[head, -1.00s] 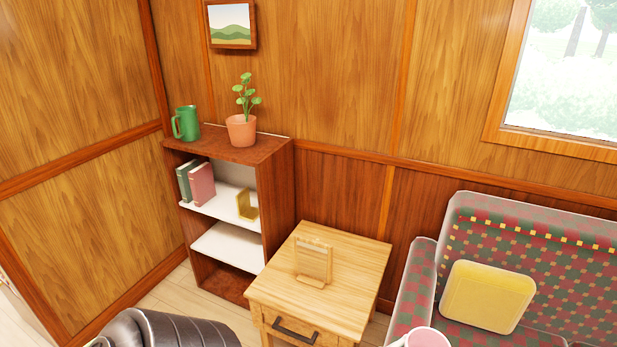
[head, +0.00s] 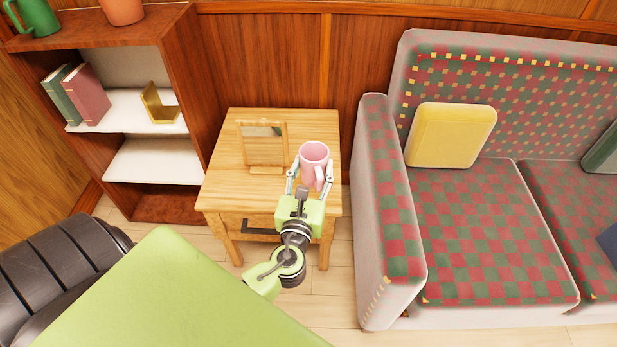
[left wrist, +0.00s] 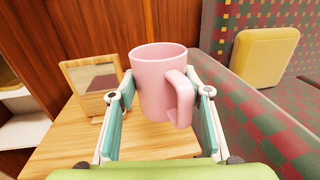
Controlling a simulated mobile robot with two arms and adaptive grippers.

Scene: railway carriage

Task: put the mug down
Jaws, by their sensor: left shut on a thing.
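A pink mug (head: 313,160) is upright between the fingers of my left gripper (head: 308,178), which is shut on it. In the left wrist view the mug (left wrist: 157,85) sits between both fingers, its handle toward the camera and to the right. The mug is over the right part of the small wooden side table (head: 228,150). I cannot tell for sure whether its base touches the table top. My right gripper is not in view.
A wooden picture frame (head: 262,145) stands on the table, left of the mug. A bookshelf (head: 195,90) is to the left. A checkered sofa (head: 480,220) with a yellow cushion (head: 450,135) is to the right. The table's front left is clear.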

